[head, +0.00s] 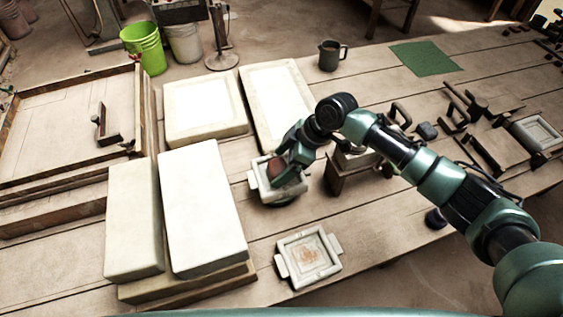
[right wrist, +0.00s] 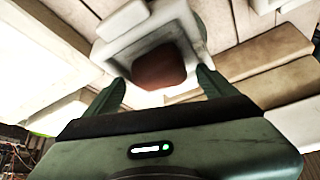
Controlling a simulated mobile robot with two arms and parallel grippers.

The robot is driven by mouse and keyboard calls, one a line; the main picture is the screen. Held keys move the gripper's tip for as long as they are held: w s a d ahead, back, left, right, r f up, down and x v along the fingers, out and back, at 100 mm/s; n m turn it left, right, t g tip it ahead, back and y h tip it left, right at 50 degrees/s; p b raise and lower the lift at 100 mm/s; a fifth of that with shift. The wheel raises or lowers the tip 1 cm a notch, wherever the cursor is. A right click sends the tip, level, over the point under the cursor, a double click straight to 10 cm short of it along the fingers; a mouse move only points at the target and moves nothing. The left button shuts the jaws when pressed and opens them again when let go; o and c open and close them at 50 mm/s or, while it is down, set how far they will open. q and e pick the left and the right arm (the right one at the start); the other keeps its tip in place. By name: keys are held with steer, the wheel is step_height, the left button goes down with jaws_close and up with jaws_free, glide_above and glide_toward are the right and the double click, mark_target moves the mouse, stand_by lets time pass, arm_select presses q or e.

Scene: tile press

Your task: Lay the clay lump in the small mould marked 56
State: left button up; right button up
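The reddish-brown clay lump (head: 275,167) sits in a pale square mould (head: 256,187) with side lugs, in the middle of the table. In the right wrist view the lump (right wrist: 160,68) lies within the mould's pale rim (right wrist: 128,50). My right gripper (head: 284,172) is over this mould; its fingers (right wrist: 160,88) are apart, with a gap on both sides of the lump. A second lugged mould (head: 307,256), with a reddish mark inside, stands nearer. A third mould (head: 538,133) is at the far right. I cannot read any number. My left gripper is not in view.
Large pale plaster slabs (head: 201,205) stand left of the mould, and more slabs (head: 205,104) lie behind. A small wooden stand (head: 340,178) is close on the right. A dark mug (head: 330,56) and green mat (head: 425,58) are farther back. The table's front right is clear.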

steer(key=shift+f, duration=0.1)
steer(key=shift+d+r, duration=0.25)
steer(key=shift+r, duration=0.1)
steer(key=b+v, duration=0.1)
steer(key=v, duration=0.6)
steer(key=shift+s, duration=0.1)
